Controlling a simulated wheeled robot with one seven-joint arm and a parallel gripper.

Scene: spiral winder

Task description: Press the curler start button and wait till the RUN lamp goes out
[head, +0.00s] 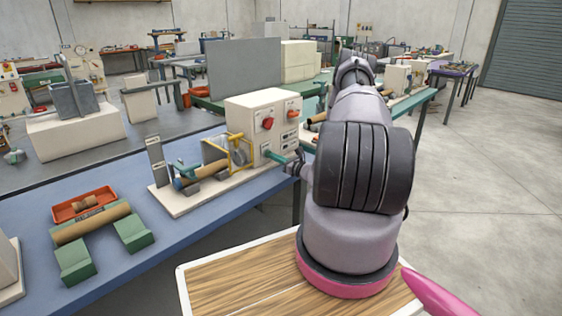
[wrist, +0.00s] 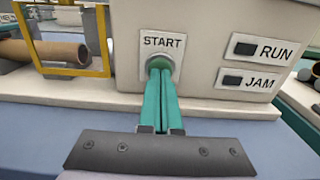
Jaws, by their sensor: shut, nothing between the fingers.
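The curler is a cream control box (head: 248,107) on a pale base, with a tube and a yellow guard frame (head: 238,150) at its left. In the wrist view the START label (wrist: 162,42) is above the round start button (wrist: 161,59). My gripper (wrist: 160,72) is shut and empty, its teal fingertips at the button and covering much of it. I cannot tell whether the button is pushed in. The RUN lamp (wrist: 246,49) is dark, and so is the JAM lamp (wrist: 233,80) below it. In the head view my gripper (head: 272,156) reaches the box's lower front.
A red knob (head: 267,123) sits higher on the box. On the blue bench (head: 179,227) to the left are a red tray (head: 66,213), a cardboard tube (head: 92,224) and green blocks (head: 133,234). The concrete floor (head: 480,200) at right is clear.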

